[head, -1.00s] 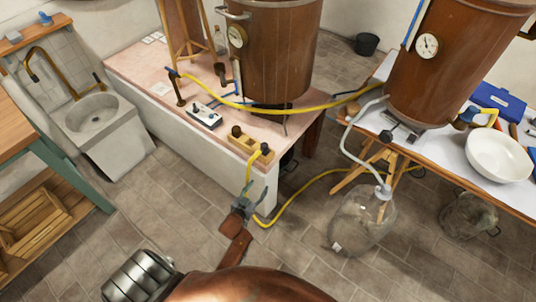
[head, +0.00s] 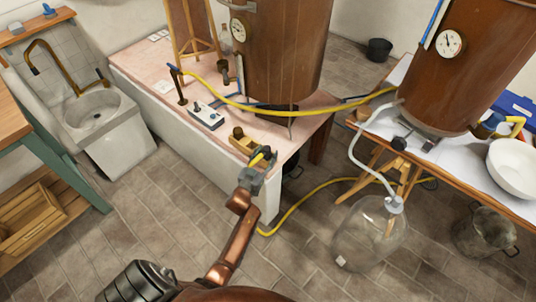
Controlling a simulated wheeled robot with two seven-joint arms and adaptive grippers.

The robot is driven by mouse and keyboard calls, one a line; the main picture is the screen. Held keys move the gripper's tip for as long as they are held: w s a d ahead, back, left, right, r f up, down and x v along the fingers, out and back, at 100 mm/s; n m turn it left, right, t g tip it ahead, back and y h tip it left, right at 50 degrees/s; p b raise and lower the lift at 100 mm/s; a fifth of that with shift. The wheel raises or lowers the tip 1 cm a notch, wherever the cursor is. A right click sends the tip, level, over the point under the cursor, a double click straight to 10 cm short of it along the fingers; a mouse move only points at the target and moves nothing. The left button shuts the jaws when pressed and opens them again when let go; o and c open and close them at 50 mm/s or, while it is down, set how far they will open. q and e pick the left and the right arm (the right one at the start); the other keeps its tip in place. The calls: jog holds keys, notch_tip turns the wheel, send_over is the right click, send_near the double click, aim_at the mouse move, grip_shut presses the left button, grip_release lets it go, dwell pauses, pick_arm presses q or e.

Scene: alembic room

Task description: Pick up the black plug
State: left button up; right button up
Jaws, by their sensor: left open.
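The wooden block (head: 243,144) lies near the front edge of the pink-topped bench. A dark knob-like piece (head: 238,132) stands on its left end. The black plug, at the end of a yellow hose, is at the block's right end, mostly hidden by my left gripper (head: 263,159). A short yellow piece (head: 257,160) shows between the fingers. My left gripper is open and reaches up to the block's right end from the front. I cannot tell whether it touches the plug. My right gripper is out of view.
The bench (head: 185,110) also holds a small control box (head: 206,115) and a large copper-brown vessel (head: 285,60). The yellow hose (head: 300,203) runs across the floor. A glass carboy (head: 370,235) stands at the right. The floor at front left is clear.

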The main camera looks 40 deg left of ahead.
pick_arm(q)
jog(key=shift+w+a, duration=0.1)
jog(key=shift+w, duration=0.2)
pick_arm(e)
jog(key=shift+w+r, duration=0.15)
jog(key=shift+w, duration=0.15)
pick_arm(q)
jog(key=c, duration=1.1)
jog(key=shift+r, duration=0.15)
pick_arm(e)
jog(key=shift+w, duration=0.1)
